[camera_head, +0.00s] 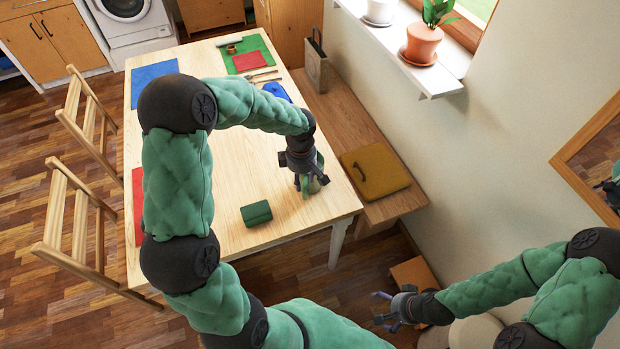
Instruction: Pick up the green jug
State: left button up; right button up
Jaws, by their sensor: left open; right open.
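A small green thing (314,186), which looks like the green jug, stands near the right front corner of the wooden table (230,170). My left gripper (310,183) points down at it, open, with its fingers beside it. The fingers hide much of it, and I cannot tell whether they touch it. My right gripper (385,309) is open and empty, off the table at the lower right.
A dark green box-like case (256,213) lies left of my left gripper. Blue (153,80), red (137,205) and green (245,48) mats lie on the table. A bench with a mustard cushion (375,170) stands at right; wooden chairs (75,220) stand at left.

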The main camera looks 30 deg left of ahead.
aim_at(304, 191)
pick_arm(q)
notch_tip(304, 191, down, 3)
jog(key=shift+w+f, duration=0.1)
notch_tip(304, 191, down, 5)
jog(key=shift+d+r+b, duration=0.1)
jog(key=shift+d+b, duration=0.05)
jog(key=shift+b, duration=0.6)
grip_shut()
jog(key=shift+w, duration=0.1)
